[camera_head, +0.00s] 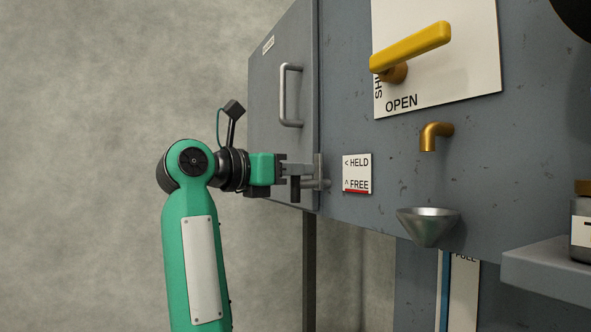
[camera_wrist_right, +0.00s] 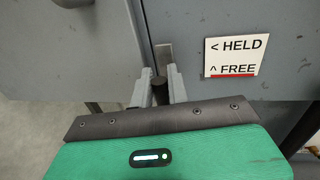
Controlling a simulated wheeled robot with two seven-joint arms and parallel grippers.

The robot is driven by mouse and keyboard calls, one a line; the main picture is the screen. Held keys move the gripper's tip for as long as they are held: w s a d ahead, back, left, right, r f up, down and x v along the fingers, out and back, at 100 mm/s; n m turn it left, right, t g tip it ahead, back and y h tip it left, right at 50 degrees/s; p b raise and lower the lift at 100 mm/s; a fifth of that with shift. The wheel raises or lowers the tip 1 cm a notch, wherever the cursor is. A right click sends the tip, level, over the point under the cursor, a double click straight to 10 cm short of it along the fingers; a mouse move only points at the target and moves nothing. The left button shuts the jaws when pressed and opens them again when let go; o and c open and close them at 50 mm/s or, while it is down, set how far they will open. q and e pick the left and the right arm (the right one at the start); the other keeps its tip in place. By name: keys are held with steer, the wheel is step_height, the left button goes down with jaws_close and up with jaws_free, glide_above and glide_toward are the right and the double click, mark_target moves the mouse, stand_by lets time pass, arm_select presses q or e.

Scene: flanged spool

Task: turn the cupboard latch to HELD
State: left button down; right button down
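The cupboard latch (camera_head: 318,166) is a small grey metal bar at the right edge of the cupboard door. It stands upright, matching the up arrow beside FREE on the label (camera_head: 356,174); HELD has a left arrow. A dark handle (camera_head: 295,190) sticks out on the near side of the latch. My right gripper (camera_head: 298,169) is at this handle. In the right wrist view the dark handle (camera_wrist_right: 160,88) sits between the two grey fingers, which appear closed on it, and the upright bar (camera_wrist_right: 164,56) shows just beyond. My left gripper is not in view.
The grey cupboard door (camera_head: 268,105) has a bar handle (camera_head: 287,95) above my gripper. To the right are a yellow lever (camera_head: 412,47), a brass spout (camera_head: 434,133), a metal funnel (camera_head: 428,224) and a shelf (camera_head: 548,268) with a jar (camera_head: 582,225).

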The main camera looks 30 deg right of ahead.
steer(key=shift+w+n, duration=0.1)
steer(key=shift+n, duration=0.2)
steer(key=shift+w+r+n+p, duration=0.1)
steer(key=shift+w+n+p, duration=0.1)
steer(key=shift+n+p, duration=0.65)
steer(key=shift+w+d+f+n+g+y+p, duration=0.1)
steer(key=shift+w+f+n+g+y+p, duration=0.55)
steer(key=shift+n, duration=1.55)
steer(key=shift+w+a+f+n+g+p, duration=0.1)
steer(key=shift+f+n+g+p, duration=0.3)
steer(key=shift+n+p, duration=1.3)
steer(key=shift+w+d+f+n+g+y+p, duration=0.1)
steer(key=shift+w+f+n+g+y+p, duration=0.4)
steer(key=shift+n, duration=2.25)
steer(key=shift+s, duration=0.2)
steer(key=c, duration=1.4)
jaws_free()
steer(key=shift+r, duration=0.1)
